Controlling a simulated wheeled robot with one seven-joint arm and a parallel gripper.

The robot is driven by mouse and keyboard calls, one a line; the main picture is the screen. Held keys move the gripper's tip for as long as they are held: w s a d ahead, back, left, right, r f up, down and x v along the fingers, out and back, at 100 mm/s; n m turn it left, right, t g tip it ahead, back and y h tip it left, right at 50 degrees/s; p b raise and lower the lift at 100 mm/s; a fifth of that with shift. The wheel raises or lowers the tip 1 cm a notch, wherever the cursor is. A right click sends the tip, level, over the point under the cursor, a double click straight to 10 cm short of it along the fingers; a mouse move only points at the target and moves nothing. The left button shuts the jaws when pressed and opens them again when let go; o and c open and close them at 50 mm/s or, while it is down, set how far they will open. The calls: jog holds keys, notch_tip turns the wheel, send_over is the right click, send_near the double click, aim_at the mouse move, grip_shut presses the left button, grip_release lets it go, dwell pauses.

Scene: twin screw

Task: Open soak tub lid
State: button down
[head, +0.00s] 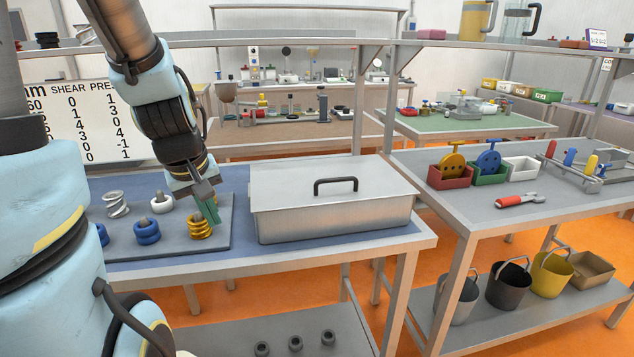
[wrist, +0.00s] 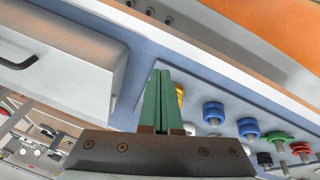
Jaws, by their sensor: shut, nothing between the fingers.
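The soak tub (head: 333,222) is a grey metal box on the blue-topped table. Its flat lid (head: 285,186) is closed on top, with a dark arched handle (head: 335,186) in the middle. My gripper (head: 213,218) is left of the tub, beside the yellow coil, with its green fingers shut and empty. In the wrist view the green fingers (wrist: 161,95) lie together, pointing toward the table's edge. The tub (wrist: 105,85) and its lid (wrist: 65,50) show at the left there, with part of the handle (wrist: 18,62) at the far left. My gripper is apart from the handle.
A grey board (head: 180,240) left of the tub holds a yellow coil (head: 200,230), a blue coil (head: 147,232) and other coils on pegs. A second table (head: 480,205) at the right holds coloured bins and a red-handled tool (head: 520,200). Space above the lid is clear.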

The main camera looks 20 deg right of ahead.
jog(key=w+d+r+n+t, duration=0.1)
jog(key=w+d+n, duration=0.1)
jog(key=d, duration=0.1)
jog(key=w+d+r+n+t+h, duration=0.1)
jog(key=w+d+n, duration=0.1)
jog(key=d, duration=0.1)
jog(key=w+d+r+n+b, duration=0.1)
jog(key=w+d, duration=0.1)
jog(key=d, duration=0.1)
jog(key=shift+n+t+h, duration=0.3)
jog(key=shift+n+t, duration=0.1)
jog(key=w+d+r+n+t+b, duration=0.25)
jog(key=d+r+n, duration=0.25)
jog(key=d+n, duration=0.45)
jog(key=s+d+n+y+b, duration=0.15)
jog(key=d+n, duration=0.35)
jog(key=n, duration=0.5)
jog(key=n+g, duration=0.1)
jog(key=n, duration=0.6)
send_near(330, 193)
jog(key=shift+y, duration=0.35)
jog(key=b+x, duration=0.1)
jog(key=x, duration=0.4)
jog(key=shift+w+d+f, duration=0.1)
jog(key=shift+w+d, duration=0.05)
jog(key=shift+d, duration=0.1)
